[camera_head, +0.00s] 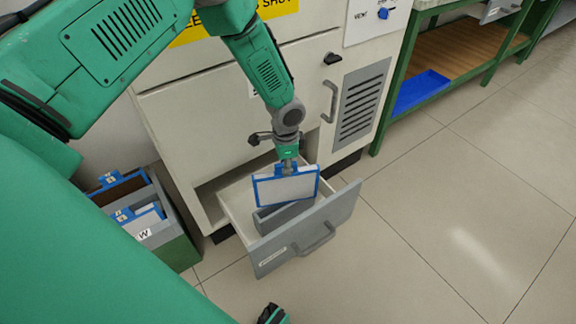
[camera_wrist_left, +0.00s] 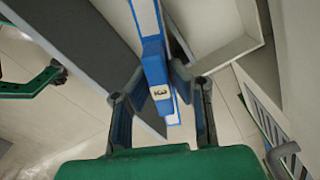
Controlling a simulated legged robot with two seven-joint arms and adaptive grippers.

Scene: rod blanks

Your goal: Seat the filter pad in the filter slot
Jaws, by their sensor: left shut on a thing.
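The filter pad (camera_head: 285,190) is a pale panel in a blue frame. My left gripper (camera_head: 288,167) is shut on its top tab and holds it upright over the open drawer. In the left wrist view the pad (camera_wrist_left: 150,30) shows edge-on, its marked blue tab between the fingers of the left gripper (camera_wrist_left: 164,88). A grey holder (camera_head: 275,218), which looks like the filter slot, sits in the drawer below the pad. The pad hides part of it, and I cannot tell whether they touch. A dark tip of my right gripper (camera_head: 272,314) shows at the bottom edge.
The drawer (camera_head: 318,228) is pulled out of the white cabinet (camera_head: 200,110), its grey front towards me. A grey-green bin (camera_head: 178,240) with blue-framed panels stands at left. A green shelf (camera_head: 450,60) with a blue sheet is at upper right. The floor at right is clear.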

